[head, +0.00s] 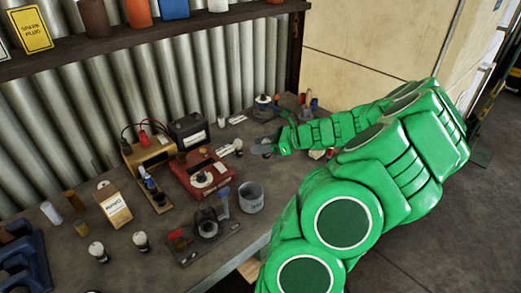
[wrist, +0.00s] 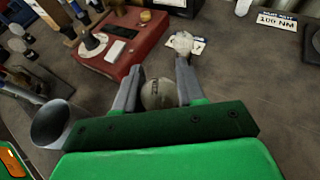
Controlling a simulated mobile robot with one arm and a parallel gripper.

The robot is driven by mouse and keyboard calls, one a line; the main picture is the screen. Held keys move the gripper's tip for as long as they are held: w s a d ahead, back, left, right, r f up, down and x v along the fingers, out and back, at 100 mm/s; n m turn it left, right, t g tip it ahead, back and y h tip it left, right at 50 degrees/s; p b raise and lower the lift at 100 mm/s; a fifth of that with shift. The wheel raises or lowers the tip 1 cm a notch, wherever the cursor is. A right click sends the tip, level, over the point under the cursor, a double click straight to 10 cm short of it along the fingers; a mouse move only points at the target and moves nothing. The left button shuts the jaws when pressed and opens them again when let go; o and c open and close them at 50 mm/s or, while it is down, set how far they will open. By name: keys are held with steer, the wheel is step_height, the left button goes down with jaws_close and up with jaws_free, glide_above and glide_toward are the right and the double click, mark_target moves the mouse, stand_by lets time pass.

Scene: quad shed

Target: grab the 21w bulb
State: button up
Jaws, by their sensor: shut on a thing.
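My gripper (wrist: 160,75) is shut on a round, greyish glass bulb (wrist: 159,95) in the wrist view. The bulb sits between the two grey fingers, with small dark marking I cannot read, so its wattage is not clear. Its lower part is hidden by my gripper's body. In the head view my gripper (head: 264,148) is over the bench, right of the red box, and the held bulb cannot be made out clearly.
A red box (head: 200,173) and a grey cup (head: 251,198) stand on the bench near my gripper. A dark battery (head: 189,131) is behind. Two more bulbs (head: 98,251) (head: 141,241) stand front left. Bare bench shows at the wrist view's right.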

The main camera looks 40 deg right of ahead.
steer(key=s+a+r, duration=0.7)
steer(key=s+r, duration=0.1)
steer(key=s, duration=0.2)
